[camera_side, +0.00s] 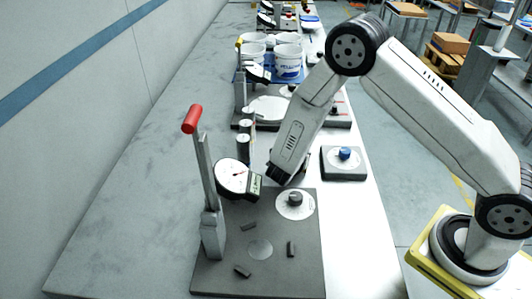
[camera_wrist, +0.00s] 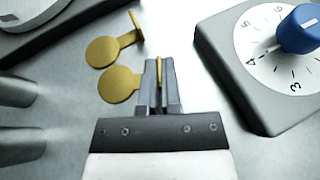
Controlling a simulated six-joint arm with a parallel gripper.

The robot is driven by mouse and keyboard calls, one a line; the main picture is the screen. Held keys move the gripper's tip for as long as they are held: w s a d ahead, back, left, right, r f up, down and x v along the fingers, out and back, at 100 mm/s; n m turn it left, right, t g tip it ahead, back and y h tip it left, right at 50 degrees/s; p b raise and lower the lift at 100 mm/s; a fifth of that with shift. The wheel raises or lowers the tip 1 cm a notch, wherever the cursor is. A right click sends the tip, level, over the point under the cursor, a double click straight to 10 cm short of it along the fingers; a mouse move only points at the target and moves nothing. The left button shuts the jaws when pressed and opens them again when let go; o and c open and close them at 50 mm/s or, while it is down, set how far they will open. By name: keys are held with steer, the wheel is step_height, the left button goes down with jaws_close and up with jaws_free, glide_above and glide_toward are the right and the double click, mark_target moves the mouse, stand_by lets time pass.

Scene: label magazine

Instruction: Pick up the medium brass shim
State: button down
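Two brass shims lie on the pale surface in the wrist view: a farther one (camera_wrist: 103,52) and a nearer one (camera_wrist: 119,85). Each has a round disc and a narrow neck; the farther one's neck ends in an upright tab. My gripper (camera_wrist: 160,62) has its fingers close together around a thin upright brass strip, which looks like the nearer shim's tab. Its neck runs behind the left finger. I cannot tell whether the fingers touch the strip, or which shim is the medium one. In the side view my gripper (camera_side: 282,173) is low and hides the shims.
A dark block with a numbered dial (camera_wrist: 245,85) and blue knob (camera_wrist: 302,28) stands right of my gripper. In the side view a dial gauge (camera_side: 233,176) on a red-handled stand (camera_side: 208,215) is close by on the left. White buckets (camera_side: 288,60) stand farther back.

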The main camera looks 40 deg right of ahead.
steer(key=shift+s+f, duration=0.15)
steer(key=shift+f, duration=0.05)
steer(key=shift+r, duration=1.6)
steer(key=s+a+r, duration=0.1)
steer(key=s+r, duration=0.9)
steer(key=s, duration=0.3)
steer(key=shift+s+a, duration=0.3)
steer(key=shift+s, duration=0.05)
steer(key=shift+w, duration=0.1)
steer(key=w+a+r+n+t+y, duration=0.2)
steer(key=w+r+n+t+y, duration=0.1)
steer(key=w, duration=0.4)
steer(key=w+a+r+n+t+y, duration=0.2)
steer(key=w+r+n+t+y, duration=0.2)
steer(key=w+n, duration=0.3)
steer(key=shift+w+a+r+y, duration=0.15)
steer(key=shift+a+r+y, duration=0.25)
steer(key=shift+r+y, duration=0.4)
